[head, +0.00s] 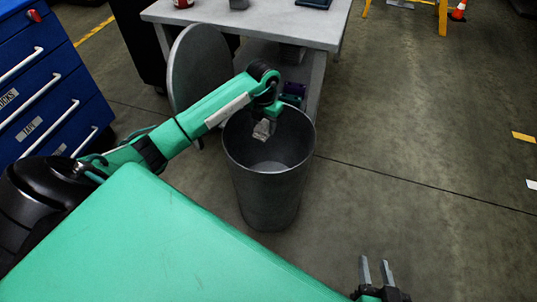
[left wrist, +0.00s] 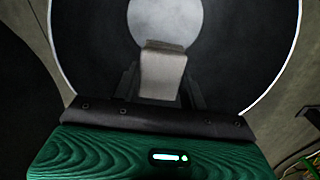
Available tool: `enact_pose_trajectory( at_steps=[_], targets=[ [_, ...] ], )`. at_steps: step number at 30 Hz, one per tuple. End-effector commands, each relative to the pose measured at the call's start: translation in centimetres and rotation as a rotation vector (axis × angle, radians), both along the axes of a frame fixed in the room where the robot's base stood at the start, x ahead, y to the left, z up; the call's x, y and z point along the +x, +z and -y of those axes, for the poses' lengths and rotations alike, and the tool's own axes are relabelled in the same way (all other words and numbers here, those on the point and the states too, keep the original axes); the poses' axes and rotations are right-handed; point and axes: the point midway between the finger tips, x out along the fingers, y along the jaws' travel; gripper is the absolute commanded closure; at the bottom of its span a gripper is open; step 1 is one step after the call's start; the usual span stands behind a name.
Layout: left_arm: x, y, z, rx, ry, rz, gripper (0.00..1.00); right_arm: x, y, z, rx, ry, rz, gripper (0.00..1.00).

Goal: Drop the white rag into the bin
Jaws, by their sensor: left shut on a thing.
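The white rag (head: 262,130) hangs from my left gripper (head: 268,116) in the head view, over the mouth of the bin. It also shows between the two fingers in the left wrist view (left wrist: 163,72), as a pale folded piece. My left gripper is shut on it. The bin (head: 265,190) is a tall dark grey can standing upright on the floor, its mouth open. In the left wrist view the bin's rim (left wrist: 295,50) surrounds the rag, with a lighter round bottom below. My right gripper (head: 376,272) is empty at the bottom right, its fingers apart.
A grey table (head: 270,22) stands behind the bin, with a round grey panel (head: 197,68) beside it. A blue drawer cabinet (head: 50,90) is at the left. The floor (head: 420,140) to the right is mostly clear.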

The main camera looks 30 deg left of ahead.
Motion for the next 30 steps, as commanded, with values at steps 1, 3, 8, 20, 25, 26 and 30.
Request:
enact_pose_trajectory(
  at_steps=[1,3,8,20,25,26,30],
  targets=[
    [0.0,-0.1,0.0,0.000,0.000,0.000,0.80,0.0,0.0,-0.1,0.003,0.001,0.004,0.64],
    [0.0,-0.1,0.0,0.000,0.000,0.000,0.80,0.0,0.0,-0.1,0.005,0.001,0.008,0.64],
    [0.0,-0.1,0.0,0.000,0.000,0.000,0.80,0.0,0.0,-0.1,0.006,0.000,0.008,0.64],
    [0.0,-0.1,0.0,0.000,0.000,0.000,0.32,0.0,0.0,-0.1,0.006,0.001,0.007,0.64],
    [0.0,0.6,0.0,0.001,0.001,0.001,0.32,-0.1,0.1,-0.1,0.002,0.001,0.001,0.64],
    [0.0,0.9,0.0,0.001,0.001,0.001,0.32,-0.1,0.1,-0.1,-0.001,0.003,-0.004,0.64],
    [0.1,3.5,-0.1,0.002,0.000,0.005,0.32,0.1,0.0,0.9,-0.043,-0.003,-0.059,0.64]
  ],
)
